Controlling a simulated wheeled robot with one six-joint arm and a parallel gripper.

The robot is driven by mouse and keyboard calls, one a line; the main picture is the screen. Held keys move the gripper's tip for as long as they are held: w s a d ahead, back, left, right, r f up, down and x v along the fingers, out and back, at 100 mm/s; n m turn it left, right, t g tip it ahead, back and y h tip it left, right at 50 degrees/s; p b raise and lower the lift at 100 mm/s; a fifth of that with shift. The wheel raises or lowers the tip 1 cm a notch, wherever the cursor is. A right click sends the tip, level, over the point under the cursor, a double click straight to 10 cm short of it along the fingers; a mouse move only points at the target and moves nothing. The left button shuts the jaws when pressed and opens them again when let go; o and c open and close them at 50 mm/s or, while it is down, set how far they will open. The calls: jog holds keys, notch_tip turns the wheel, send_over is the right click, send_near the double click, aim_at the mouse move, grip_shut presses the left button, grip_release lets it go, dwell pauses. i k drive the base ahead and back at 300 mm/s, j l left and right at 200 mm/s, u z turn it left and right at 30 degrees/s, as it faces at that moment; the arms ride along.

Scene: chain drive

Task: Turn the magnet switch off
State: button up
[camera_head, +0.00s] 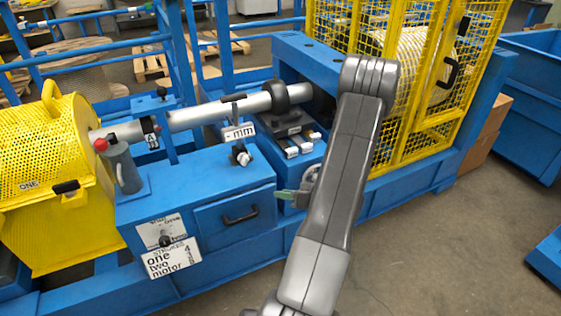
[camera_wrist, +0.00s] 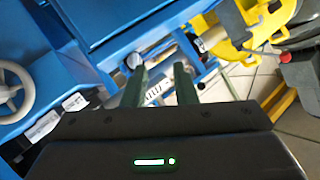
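I cannot tell for sure which part is the magnet switch. A small dark knob (camera_head: 165,241) sits on a white label plate on the front of the blue cabinet (camera_head: 190,185), above a plate reading "one two motor". My gripper (camera_head: 284,195) shows only as a green fingertip left of my grey arm, beside the cabinet's right side; the arm hides the rest. In the wrist view my gripper (camera_wrist: 160,78) has its two dark green fingers apart, with nothing seen held between them. Small white labelled parts (camera_wrist: 155,92) show beyond the fingers.
A red-knobbed lever (camera_head: 101,146) stands on the cabinet beside the yellow perforated guard (camera_head: 55,165). A grey shaft (camera_head: 215,112) runs above. A yellow mesh cage (camera_head: 425,85) stands behind my arm. A white handwheel (camera_wrist: 12,90) is at left in the wrist view.

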aim_at(243, 158)
jog(key=i+j+z, duration=0.15)
jog(key=j+z, duration=0.2)
jog(key=j, duration=0.3)
jog(key=j+z, duration=0.35)
jog(key=j, duration=0.35)
